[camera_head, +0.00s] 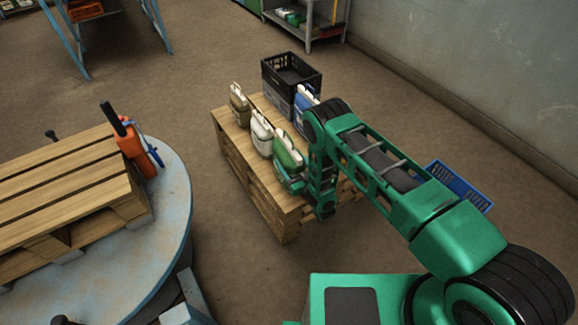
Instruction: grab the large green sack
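The large green sack (288,150) stands on a wooden pallet stack (262,192), at its near side. It has a pale sewn top and a white patch. My green arm comes in from the right and bends down beside the sack. My gripper (291,181) is at the sack's lower near side and overlaps it in the picture. The arm hides part of the sack's right side. I cannot tell whether the fingers touch the sack or how far apart they are.
A white sack (261,134), an olive sack (239,105) and a blue sack (305,98) share the pallet. A black crate (291,72) stands behind. A blue basket (460,186) is right of my arm. A round table (165,215) bears another pallet at left. Floor between is clear.

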